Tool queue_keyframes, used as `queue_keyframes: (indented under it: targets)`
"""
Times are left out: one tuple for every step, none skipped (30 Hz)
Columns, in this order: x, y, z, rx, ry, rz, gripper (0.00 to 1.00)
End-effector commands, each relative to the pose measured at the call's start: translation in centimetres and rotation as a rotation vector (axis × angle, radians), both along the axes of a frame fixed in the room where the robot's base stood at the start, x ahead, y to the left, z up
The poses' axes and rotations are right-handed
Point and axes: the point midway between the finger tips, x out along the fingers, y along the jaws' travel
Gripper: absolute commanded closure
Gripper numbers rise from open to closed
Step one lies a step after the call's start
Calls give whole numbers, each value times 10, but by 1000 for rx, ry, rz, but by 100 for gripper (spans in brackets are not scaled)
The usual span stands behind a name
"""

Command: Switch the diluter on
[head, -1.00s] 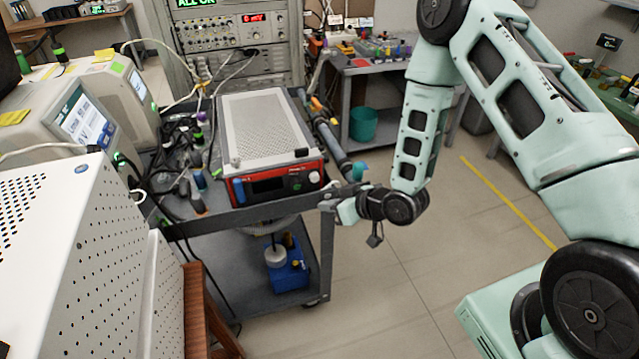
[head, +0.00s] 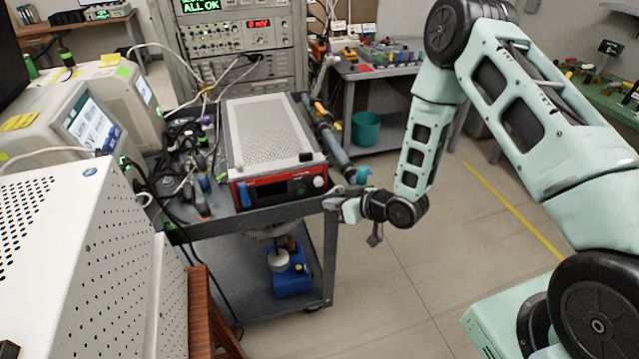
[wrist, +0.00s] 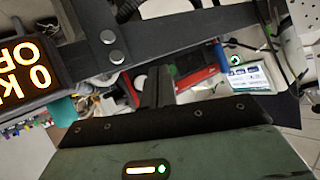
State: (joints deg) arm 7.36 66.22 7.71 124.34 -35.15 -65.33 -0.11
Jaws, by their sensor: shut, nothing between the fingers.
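The box I take to be the diluter (head: 285,188) sits on the grey cart in the head view. It has a white perforated top, a red front frame, a dark display, a small green mark and a round knob (head: 319,182) at the right. A blue part is at its front left. My gripper (head: 332,203) is shut and empty, just right of and slightly below the box's front right corner. I cannot tell whether it touches the box. In the wrist view the shut fingers (wrist: 157,86) point toward a red edge (wrist: 197,78), perhaps the box's.
Cables and small connectors crowd the cart (head: 270,214) left of the box. A dark tube (head: 332,145) runs along its right side. A blue pump-like item (head: 291,281) stands on the lower shelf. Open floor lies right of the cart. The wrist view shows an orange-lettered display (wrist: 25,75).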

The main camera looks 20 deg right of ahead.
Motion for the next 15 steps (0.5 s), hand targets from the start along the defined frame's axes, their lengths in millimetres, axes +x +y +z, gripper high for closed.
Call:
queue_keyframes:
  targets:
    - [8,0,1,0,-4,0,100]
    - [12,0,1,-1,-3,1,100]
    - [17,0,1,0,-4,2,100]
    - [21,0,1,0,-3,1,100]
    - [25,0,0,0,-3,1,100]
    - [29,0,-1,1,-3,1,100]
    - [33,0,-1,1,-3,1,100]
    - [36,0,-1,0,-3,1,100]
    - [39,0,-1,1,-2,1,100]
    - [41,0,-1,1,-2,1,100]
    - [43,0,-1,1,-2,1,100]
    - [45,0,-1,0,-1,0,100]
    - [46,0,-1,0,-1,1,100]
    - [47,0,0,0,-1,1,100]
    - [48,0,0,1,-1,1,100]
